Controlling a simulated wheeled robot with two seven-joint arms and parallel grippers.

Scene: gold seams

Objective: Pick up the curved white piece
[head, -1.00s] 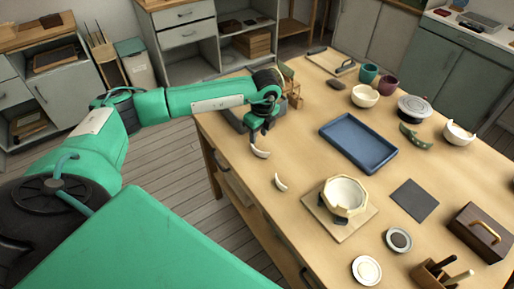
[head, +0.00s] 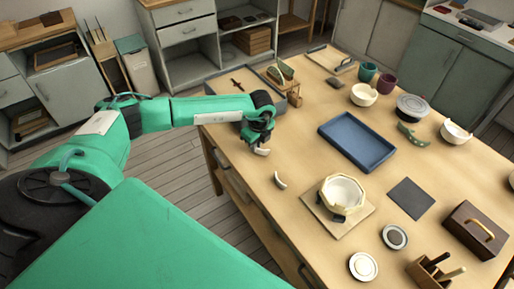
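A curved white piece (head: 262,152) lies near the left edge of the wooden table, partly hidden by my gripper. My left gripper (head: 257,143) is low over it, with its fingertips at or very close to the piece. The fingers are too small and overlapped to tell whether they are open or shut. A second curved white piece (head: 280,180) lies on the table nearer to me, apart from the gripper. A white bowl with a broken rim (head: 343,192) sits in a pale holder on a board. My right gripper is not in view.
A blue tray (head: 358,142) lies mid-table. A grey tray (head: 226,84) and a small wooden stand (head: 290,92) are behind my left gripper. A dark mat (head: 412,198), two small round dishes and a dark toolbox (head: 476,232) are at right. Bare table surrounds the white pieces.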

